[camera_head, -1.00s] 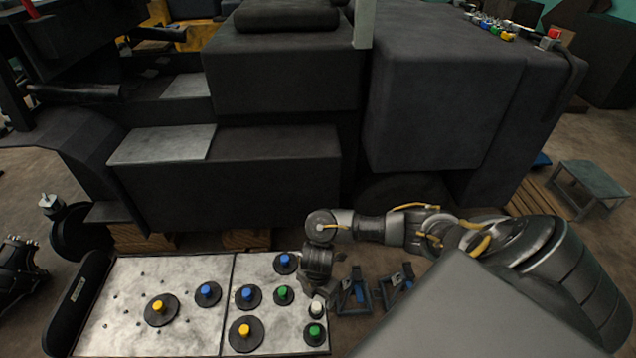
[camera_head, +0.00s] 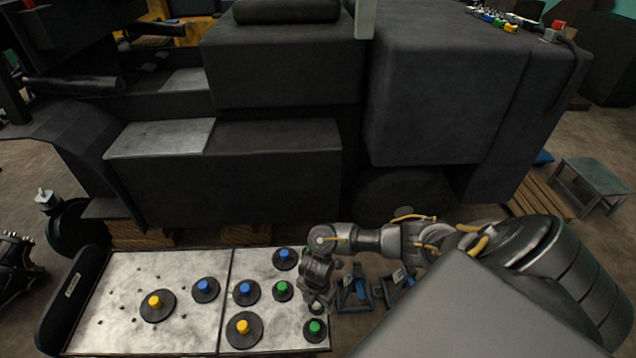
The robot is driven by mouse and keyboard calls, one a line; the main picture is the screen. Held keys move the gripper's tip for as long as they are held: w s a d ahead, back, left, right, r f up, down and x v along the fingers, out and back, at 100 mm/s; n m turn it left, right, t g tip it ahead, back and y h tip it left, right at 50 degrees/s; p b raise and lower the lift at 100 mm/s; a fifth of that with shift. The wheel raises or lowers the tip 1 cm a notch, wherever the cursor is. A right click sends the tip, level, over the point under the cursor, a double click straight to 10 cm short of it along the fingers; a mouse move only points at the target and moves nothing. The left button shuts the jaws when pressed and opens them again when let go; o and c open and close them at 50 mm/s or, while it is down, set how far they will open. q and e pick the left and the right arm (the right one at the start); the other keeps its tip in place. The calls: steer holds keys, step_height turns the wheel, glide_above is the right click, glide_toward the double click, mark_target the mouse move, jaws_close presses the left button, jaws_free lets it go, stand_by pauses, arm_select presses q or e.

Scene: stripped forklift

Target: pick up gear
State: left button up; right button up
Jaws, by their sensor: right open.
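Several dark round gears with coloured knobs sit on a pale metal board (camera_head: 190,335). A yellow-knobbed gear (camera_head: 157,303) and a blue-knobbed gear (camera_head: 205,288) are on its left part. On its right part are two blue-knobbed gears (camera_head: 245,291) (camera_head: 285,257), a green-knobbed gear (camera_head: 282,290), a larger yellow-knobbed gear (camera_head: 243,328) and another green-knobbed gear (camera_head: 315,328). My right gripper (camera_head: 317,303) is open and points down at the board's right edge, just behind the near green-knobbed gear. A small pale knob by its fingertips is mostly hidden. My left gripper is not seen.
The dark forklift body (camera_head: 225,180) rises right behind the board. Blue-and-black stands (camera_head: 357,293) are on the floor right of my gripper. A grey stool (camera_head: 592,180) stands far right. A dark machine part (camera_head: 15,262) is at the left edge.

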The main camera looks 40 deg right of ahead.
step_height(320, 180, down, 2)
steer(key=c, duration=1)
steer(key=shift+r, duration=0.1)
